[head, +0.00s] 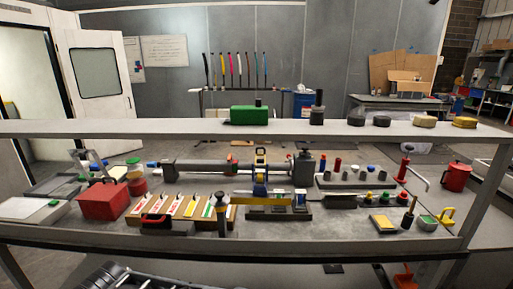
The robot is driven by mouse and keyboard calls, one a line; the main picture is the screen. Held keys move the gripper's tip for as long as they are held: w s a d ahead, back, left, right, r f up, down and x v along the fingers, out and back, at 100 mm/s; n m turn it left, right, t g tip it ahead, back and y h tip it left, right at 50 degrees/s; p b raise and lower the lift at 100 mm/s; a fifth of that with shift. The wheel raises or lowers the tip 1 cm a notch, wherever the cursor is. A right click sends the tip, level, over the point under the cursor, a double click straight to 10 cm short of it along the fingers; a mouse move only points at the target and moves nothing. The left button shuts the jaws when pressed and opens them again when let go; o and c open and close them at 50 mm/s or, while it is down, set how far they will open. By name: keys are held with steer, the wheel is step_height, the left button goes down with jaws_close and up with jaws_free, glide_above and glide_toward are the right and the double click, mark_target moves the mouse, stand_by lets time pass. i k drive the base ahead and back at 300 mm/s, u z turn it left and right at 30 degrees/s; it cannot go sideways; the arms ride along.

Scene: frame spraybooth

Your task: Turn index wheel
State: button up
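A long grey horizontal fixture (205,166) lies across the middle of the bench, with a dark upright block (302,168) at its right end. A yellow-and-black upright part (260,157) stands at its middle, above a blue part (260,190). I cannot tell at this size which of these parts is the index wheel. My gripper is not in this view, and nothing is seen touching the fixture.
A shelf (180,127) spans above the bench and carries a green box (249,115).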

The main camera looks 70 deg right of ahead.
mark_target(304, 153)
steer(key=u, duration=0.2)
steer(key=k, duration=1.2)
steer(key=z, duration=1.2)
